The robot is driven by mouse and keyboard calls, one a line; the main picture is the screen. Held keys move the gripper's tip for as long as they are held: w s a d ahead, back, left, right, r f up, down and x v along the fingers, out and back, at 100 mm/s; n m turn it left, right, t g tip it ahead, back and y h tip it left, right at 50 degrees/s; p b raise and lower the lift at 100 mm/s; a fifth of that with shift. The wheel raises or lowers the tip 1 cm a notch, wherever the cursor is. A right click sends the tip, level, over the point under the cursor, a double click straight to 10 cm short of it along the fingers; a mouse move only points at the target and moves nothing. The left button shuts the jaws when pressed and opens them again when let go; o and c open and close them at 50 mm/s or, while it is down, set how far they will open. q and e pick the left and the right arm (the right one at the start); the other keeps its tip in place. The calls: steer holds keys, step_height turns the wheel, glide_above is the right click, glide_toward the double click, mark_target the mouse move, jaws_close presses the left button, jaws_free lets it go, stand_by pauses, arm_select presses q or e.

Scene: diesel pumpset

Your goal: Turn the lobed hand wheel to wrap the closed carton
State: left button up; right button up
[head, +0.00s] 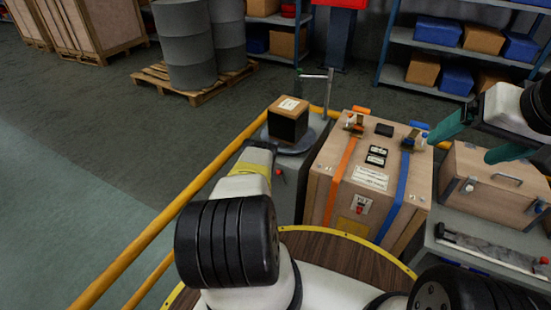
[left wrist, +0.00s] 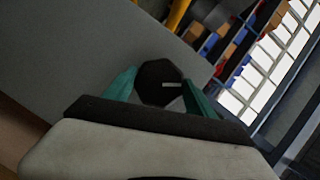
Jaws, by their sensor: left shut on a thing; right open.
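The closed carton (head: 289,105) stands upright on a dark round turntable (head: 308,143) in the head view. Its top is bare cardboard with a white label; its sides look dark, as if covered by film. A dark, roughly eight-sided hand wheel (left wrist: 152,92) shows in the left wrist view. My left gripper (left wrist: 160,78) is shut on it, one teal finger on each side. In the head view my left arm hides the wheel and the left fingers. My right gripper (head: 478,138) is open and empty, above the wooden cases at the right.
A large wooden case (head: 337,165) with orange and blue straps stands right of the turntable. A smaller wooden box (head: 480,185) lies farther right. A thin post (head: 328,95) rises behind the carton.

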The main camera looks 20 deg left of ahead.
arm_select(q)
steer(key=o, duration=1.4)
steer(key=shift+c, duration=0.2)
steer(key=v, duration=0.7)
steer(key=shift+s, duration=0.35)
steer(key=shift+d, duration=0.1)
